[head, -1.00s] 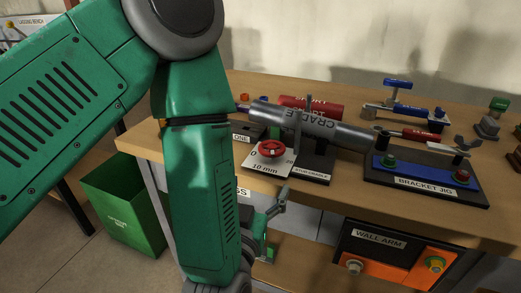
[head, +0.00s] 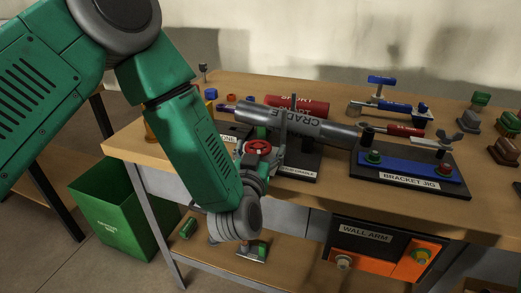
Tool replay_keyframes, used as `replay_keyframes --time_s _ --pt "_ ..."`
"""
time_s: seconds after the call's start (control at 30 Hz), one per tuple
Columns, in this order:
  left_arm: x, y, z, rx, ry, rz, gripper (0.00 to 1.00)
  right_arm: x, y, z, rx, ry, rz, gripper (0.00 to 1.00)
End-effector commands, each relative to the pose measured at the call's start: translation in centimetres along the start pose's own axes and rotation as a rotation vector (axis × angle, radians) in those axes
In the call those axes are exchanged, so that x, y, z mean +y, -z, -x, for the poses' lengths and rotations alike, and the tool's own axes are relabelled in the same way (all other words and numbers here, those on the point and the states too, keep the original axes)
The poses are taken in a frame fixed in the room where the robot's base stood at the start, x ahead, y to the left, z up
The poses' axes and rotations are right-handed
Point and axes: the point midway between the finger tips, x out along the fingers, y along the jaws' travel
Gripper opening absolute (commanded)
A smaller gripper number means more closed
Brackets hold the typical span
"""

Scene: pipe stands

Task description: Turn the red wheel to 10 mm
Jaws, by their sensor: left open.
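My left arm comes in from the left and bends down past the bench front. My left gripper (head: 258,158) points up at the wheel from the front, open, its fingers at or very near the wheel's near side. I cannot tell whether they touch. The gripper and wrist hide most of the wheel's scale plate and its 10 mm label. My right gripper is not in view.
The bracket jig (head: 408,172) is to the right, above the orange wall arm panel (head: 370,262). A green bin (head: 112,213) stands on the floor at the left.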

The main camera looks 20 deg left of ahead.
Motion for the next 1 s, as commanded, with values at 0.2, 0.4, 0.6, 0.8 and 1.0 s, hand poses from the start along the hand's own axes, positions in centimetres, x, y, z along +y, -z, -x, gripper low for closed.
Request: replay_keyframes --time_s 0.2,0.4,0.6,0.8,1.0 --pt "-0.14 -0.04 0.00 0.000 0.001 0.001 0.51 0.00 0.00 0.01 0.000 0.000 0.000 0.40" --pt "-0.07 -0.04 0.02 0.000 0.001 0.000 0.25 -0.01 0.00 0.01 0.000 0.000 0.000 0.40" --pt "-0.18 0.05 -0.07 0.002 -0.089 -0.003 0.25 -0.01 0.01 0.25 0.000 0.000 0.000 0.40" --pt "-0.20 -0.01 -0.09 0.001 -0.272 -0.002 0.25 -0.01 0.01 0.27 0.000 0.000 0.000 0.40" --pt "-0.13 -0.04 -0.06 0.000 -0.377 0.000 0.25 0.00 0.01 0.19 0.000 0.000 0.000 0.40"
